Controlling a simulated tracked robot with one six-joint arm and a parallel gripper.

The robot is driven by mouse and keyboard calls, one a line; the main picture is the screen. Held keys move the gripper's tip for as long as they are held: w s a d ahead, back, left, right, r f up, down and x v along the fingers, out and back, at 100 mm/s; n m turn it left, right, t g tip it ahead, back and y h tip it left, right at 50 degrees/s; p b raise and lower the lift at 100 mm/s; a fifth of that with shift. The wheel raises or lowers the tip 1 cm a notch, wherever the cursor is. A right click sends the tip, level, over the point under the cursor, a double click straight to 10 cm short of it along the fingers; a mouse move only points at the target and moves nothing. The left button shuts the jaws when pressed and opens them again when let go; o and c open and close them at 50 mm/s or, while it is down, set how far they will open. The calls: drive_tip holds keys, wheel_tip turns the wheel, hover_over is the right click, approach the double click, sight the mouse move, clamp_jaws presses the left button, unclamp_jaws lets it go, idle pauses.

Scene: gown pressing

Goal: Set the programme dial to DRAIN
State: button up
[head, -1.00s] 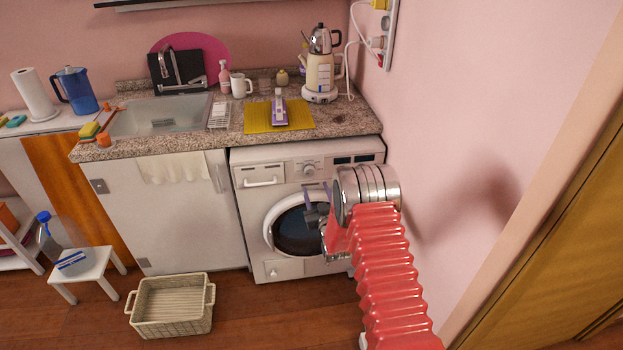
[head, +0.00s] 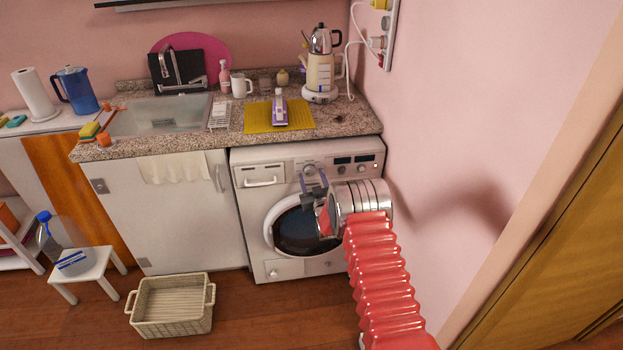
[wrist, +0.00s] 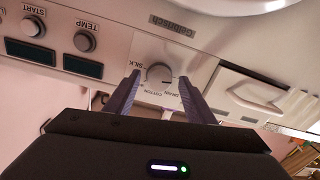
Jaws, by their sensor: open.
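The programme dial (wrist: 159,73) is a round grey knob on the white washing machine's panel, shown upside down in the wrist view. Small labels around it seem to read SILK, COTTON and DRAIN. I cannot tell which one its pointer faces. My gripper (wrist: 159,78) is open, with one purple finger on each side of the dial in that picture. I cannot tell whether they touch it. In the head view, my gripper (head: 313,177) is at the front of the washing machine (head: 256,205), just below the dial (head: 309,168).
The TEMP knob (wrist: 85,40) and START knob (wrist: 33,26) share the panel, with dark displays beside them. The detergent drawer handle (wrist: 258,98) is on the dial's other side. The worktop edge (head: 250,143) overhangs above. A basket (head: 170,320) stands on the floor.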

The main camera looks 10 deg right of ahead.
drive_tip(key=shift+c, duration=0.2)
drive_tip(key=c, duration=1)
drive_tip(key=shift+m, duration=0.4)
drive_tip(key=m, duration=0.4)
drive_tip(key=shift+a+f, duration=0.1)
drive_tip(key=m, duration=0.5)
drive_tip(key=shift+m, duration=0.3)
drive_tip(key=o, duration=1)
